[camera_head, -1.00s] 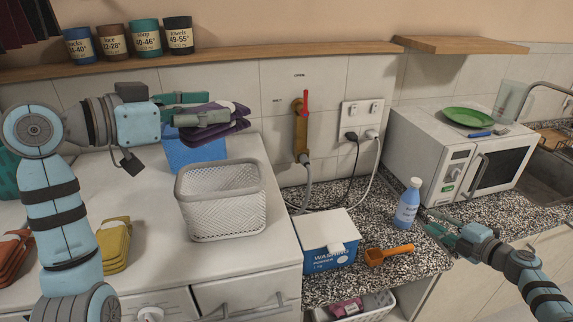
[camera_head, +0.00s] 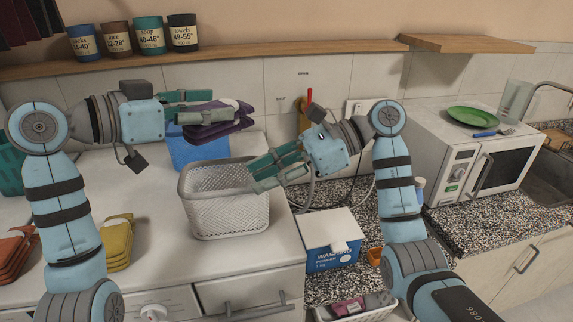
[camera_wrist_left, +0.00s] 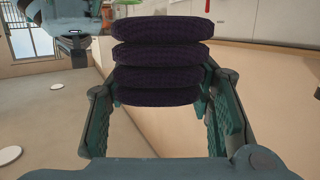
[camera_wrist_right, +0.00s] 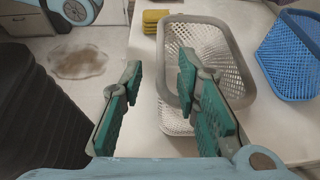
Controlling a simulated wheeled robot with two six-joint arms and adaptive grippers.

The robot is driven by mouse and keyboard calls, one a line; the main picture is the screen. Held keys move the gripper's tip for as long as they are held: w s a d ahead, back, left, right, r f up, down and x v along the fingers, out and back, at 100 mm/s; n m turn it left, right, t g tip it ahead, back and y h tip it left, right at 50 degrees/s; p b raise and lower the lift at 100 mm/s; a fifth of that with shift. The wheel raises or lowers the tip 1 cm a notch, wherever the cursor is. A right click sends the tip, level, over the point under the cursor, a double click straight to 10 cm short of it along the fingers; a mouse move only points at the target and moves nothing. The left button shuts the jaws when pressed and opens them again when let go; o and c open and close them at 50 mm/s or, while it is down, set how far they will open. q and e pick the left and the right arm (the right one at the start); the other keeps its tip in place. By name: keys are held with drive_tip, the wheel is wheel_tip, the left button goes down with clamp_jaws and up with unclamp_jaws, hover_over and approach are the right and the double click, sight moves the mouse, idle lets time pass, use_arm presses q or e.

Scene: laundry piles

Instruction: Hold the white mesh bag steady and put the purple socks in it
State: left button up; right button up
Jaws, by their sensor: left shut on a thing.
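The white mesh bag (camera_head: 226,200) looks like an open-topped mesh basket with a grey rim and stands upright on the white top. It also shows in the right wrist view (camera_wrist_right: 215,75). The purple socks (camera_head: 225,125) are a folded stack in my left gripper (camera_head: 205,105), held in the air behind and above the bag. The dark stack fills the upper middle of the left wrist view (camera_wrist_left: 158,72). My right gripper (camera_head: 270,172) is open and empty at the bag's right rim, its fingers apart in the right wrist view (camera_wrist_right: 160,90). Whether it touches the rim is unclear.
A blue mesh basket (camera_head: 197,150) stands behind the white one. Folded yellow (camera_head: 117,243) and orange (camera_head: 14,255) cloths lie at the left. A washing powder box (camera_head: 330,240) stands right of the white top. A microwave (camera_head: 465,165) is farther right.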

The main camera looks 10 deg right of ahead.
sight(232, 191)
use_arm(q)
drive_tip(key=shift+a, duration=0.2)
use_arm(e)
drive_tip(key=x, duration=0.8)
drive_tip(key=shift+a, duration=0.1)
use_arm(q)
drive_tip(key=shift+d, duration=0.15)
use_arm(e)
drive_tip(key=shift+c, duration=0.4)
use_arm(q)
drive_tip(key=shift+d, duration=0.1)
use_arm(e)
drive_tip(key=shift+d, duration=0.25)
clamp_jaws()
use_arm(q)
drive_tip(key=shift+a+r, duration=0.2)
drive_tip(key=shift+a, duration=0.35)
drive_tip(key=shift+a+r, duration=0.15)
drive_tip(key=shift+a, duration=0.4)
drive_tip(key=shift+f, duration=3)
drive_tip(key=o, duration=1.2)
drive_tip(key=shift+a, duration=0.1)
